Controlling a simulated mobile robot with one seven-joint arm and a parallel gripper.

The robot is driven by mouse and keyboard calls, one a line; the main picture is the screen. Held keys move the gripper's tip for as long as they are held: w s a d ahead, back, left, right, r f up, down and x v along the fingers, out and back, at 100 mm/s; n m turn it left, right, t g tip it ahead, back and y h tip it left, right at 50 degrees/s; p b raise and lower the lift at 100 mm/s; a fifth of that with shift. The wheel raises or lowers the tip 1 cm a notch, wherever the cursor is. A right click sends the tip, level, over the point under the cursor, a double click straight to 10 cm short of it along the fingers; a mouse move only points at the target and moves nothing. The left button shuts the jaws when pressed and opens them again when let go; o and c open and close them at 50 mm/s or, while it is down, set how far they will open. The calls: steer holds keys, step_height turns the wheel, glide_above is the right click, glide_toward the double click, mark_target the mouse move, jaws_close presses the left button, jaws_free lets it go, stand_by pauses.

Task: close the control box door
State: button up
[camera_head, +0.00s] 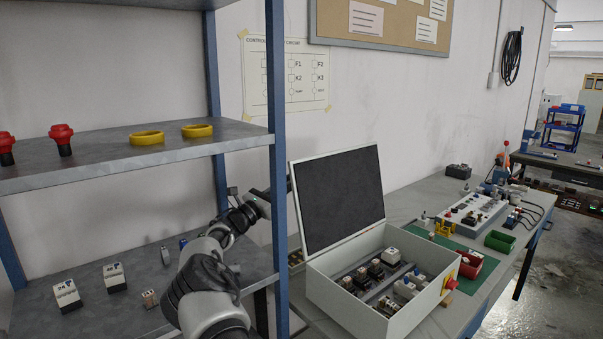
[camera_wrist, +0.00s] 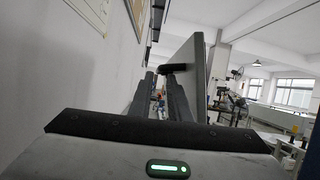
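The control box (camera_head: 345,303) is a pale open box on the bench. Its door (camera_head: 338,198), a light-framed panel with a dark inner face, stands raised at the back edge, leaning slightly back. In the wrist view the door (camera_wrist: 195,75) is a grey slab seen nearly edge-on. My gripper (camera_wrist: 158,78) is to the left of this slab, on the wall side, with a narrow gap between its fingers. Contact with the door cannot be told. In the head view my arm reaches behind the shelf post, and the fingertips are hidden.
The blue-posted shelf (camera_head: 200,145) stands close on the left, with red buttons and yellow rings on top. The wall is behind the door.

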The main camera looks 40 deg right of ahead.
steer(key=shift+x, duration=2.25)
steer(key=shift+c, duration=0.3)
jaws_close()
